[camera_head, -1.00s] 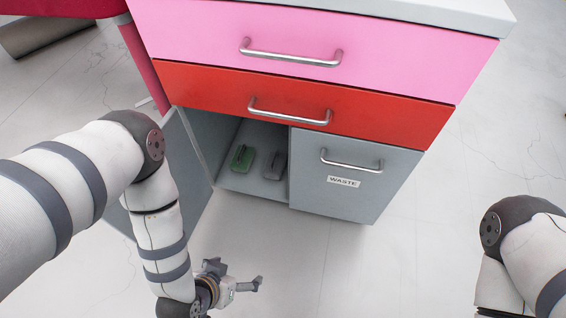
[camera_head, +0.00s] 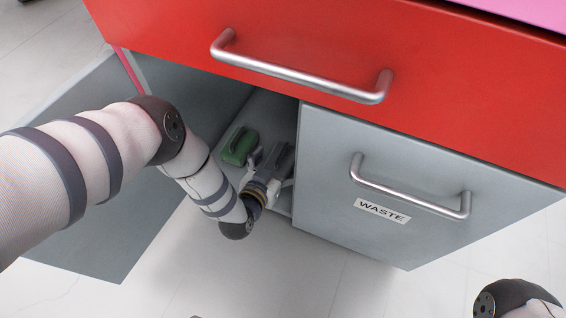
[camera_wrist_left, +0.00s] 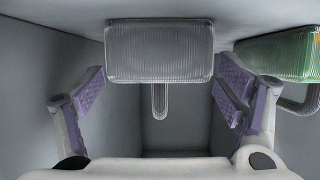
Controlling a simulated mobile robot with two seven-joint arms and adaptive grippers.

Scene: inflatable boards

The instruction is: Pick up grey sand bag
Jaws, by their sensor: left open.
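The grey sand bag (camera_wrist_left: 158,52) is a ribbed block with a loop handle. In the left wrist view it lies straight ahead, between and slightly beyond my finger pads, with no visible contact. In the head view the grey bag (camera_head: 281,158) is partly hidden by my left gripper (camera_head: 267,163). My left gripper is open and empty, reaching into the open cabinet compartment; its two fingers also show in the wrist view (camera_wrist_left: 160,84). My right gripper is out of view.
A green bag (camera_head: 240,147) lies left of the grey one in the head view and at the right edge of the wrist view (camera_wrist_left: 284,55). The open door (camera_head: 95,235) is at left. The WASTE door (camera_head: 420,185) and red drawer (camera_head: 440,90) border the opening.

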